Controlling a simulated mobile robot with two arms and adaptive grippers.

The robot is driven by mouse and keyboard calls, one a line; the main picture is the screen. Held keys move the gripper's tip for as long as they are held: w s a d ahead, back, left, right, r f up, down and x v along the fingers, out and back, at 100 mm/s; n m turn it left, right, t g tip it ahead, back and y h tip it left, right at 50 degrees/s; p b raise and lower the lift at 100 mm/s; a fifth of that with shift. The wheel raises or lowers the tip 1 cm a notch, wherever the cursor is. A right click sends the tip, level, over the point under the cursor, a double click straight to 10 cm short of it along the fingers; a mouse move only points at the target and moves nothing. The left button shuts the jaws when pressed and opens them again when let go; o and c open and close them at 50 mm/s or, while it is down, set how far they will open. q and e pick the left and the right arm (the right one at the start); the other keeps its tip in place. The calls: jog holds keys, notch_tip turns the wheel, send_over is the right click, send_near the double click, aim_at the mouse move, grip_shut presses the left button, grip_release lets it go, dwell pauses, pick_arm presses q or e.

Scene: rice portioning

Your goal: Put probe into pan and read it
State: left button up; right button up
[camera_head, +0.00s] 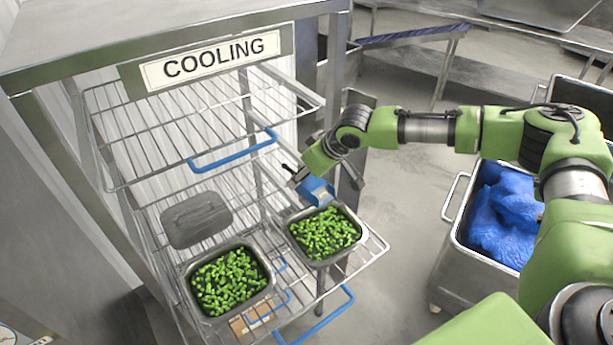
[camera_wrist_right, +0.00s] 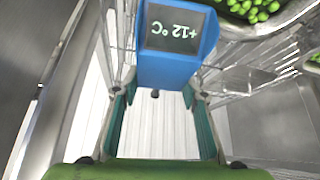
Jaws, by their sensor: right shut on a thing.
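My right gripper (camera_head: 303,180) is shut on a blue probe (camera_head: 318,191) at the back edge of the right pan (camera_head: 343,256), which is full of green beans or similar cut vegetables. In the right wrist view the probe (camera_wrist_right: 170,65) sits between the fingers (camera_wrist_right: 155,97). Its display faces the camera upside down and reads +12 °C. The probe's tip is hidden, so I cannot tell how deep it is in the food. A second pan (camera_head: 238,306) of the same food stands to the left. My left gripper is not in view.
Both pans stand on a pulled-out wire shelf of the rack marked COOLING (camera_head: 215,60). A grey lid (camera_head: 197,220) lies behind the left pan. Blue-edged shelves (camera_head: 232,152) are above and below. A bin with blue bags (camera_head: 505,215) stands right; floor between is clear.

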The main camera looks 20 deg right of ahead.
jog(key=r, duration=0.3)
jog(key=shift+s+d+r, duration=0.15)
jog(key=shift+s+r, duration=0.05)
jog(key=shift+w+r, duration=0.1)
jog(key=shift+r, duration=1.35)
